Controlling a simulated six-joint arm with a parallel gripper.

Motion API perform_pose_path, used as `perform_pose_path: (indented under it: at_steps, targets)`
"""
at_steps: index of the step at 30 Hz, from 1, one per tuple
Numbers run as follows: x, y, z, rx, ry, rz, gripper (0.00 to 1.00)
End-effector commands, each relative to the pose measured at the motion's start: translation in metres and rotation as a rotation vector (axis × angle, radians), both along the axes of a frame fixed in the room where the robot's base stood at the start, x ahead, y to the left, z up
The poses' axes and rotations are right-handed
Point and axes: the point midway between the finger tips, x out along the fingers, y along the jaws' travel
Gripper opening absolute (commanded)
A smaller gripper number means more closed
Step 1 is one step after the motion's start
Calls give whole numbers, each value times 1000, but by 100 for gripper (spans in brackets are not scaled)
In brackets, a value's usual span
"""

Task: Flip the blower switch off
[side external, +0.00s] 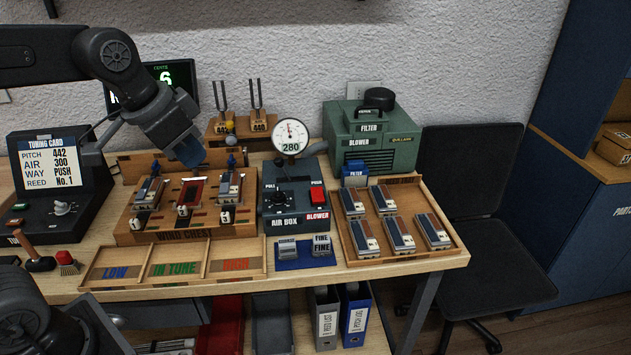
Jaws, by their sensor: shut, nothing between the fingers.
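The air box (294,213) is a dark blue-grey unit in the middle of the bench. Its red blower switch (317,195) sits on the right of its top face, with a red BLOWER label in front. Which way the switch is tipped is too small to tell. My gripper (190,155) is shut and empty, raised above the back of the wind chest, to the left of the air box and apart from the switch. Its fingertips are small and dark blue in this view.
The wind chest (190,233) with several reed units stands left of the air box. A tray (405,253) of reed blocks lies right. A green blower unit (375,140), tuning forks (257,95) and tuning card screen (50,162) stand around. Small blocks (320,244) lie in front.

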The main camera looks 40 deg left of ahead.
Motion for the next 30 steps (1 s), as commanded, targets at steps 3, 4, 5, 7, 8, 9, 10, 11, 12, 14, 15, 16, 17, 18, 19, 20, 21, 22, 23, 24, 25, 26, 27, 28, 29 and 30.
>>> perform_pose_path:
  at_steps: [3,4,5,7,8,9,10,11,12,14,15,16,17,18,19,20,21,22,23,24,25,26,27,28,29,30]
  targets:
    - [42,-1,5,15,28,-79,0]
    - [52,-1,6,18,34,-100,0]
    - [63,-1,6,21,40,-120,0]
    - [86,-2,4,28,53,-168,0]
    - [96,-2,3,32,57,-189,0]
    - [110,-2,1,34,64,-216,0]
    - [120,-2,-1,37,69,-237,0]
    - [130,-2,-3,39,74,-259,0]
    - [143,-2,-7,41,79,-286,0]
    - [163,-2,-14,46,89,-328,0]
    - [176,-1,-19,48,93,-355,0]
    - [185,-1,-23,48,95,-375,0]
    - [194,-1,-28,50,99,-396,0]
    - [205,-1,-34,52,104,-422,0]
    - [212,-1,-39,52,107,-439,0]
    - [219,-1,-43,54,108,-456,0]
    - [228,-1,-49,53,110,-477,0]
    - [233,-1,-53,54,112,-492,0]
    - [238,-1,-56,55,112,-505,0]
    - [244,-1,-61,56,114,-520,0]
    - [247,0,-64,56,115,-530,0]
    - [251,0,-66,57,116,-539,0]
    - [254,0,-69,57,117,-548,0]
    - [256,0,-70,57,117,-554,0]
    - [257,0,-71,58,116,-558,0]
    - [258,0,-73,57,117,-561,0]
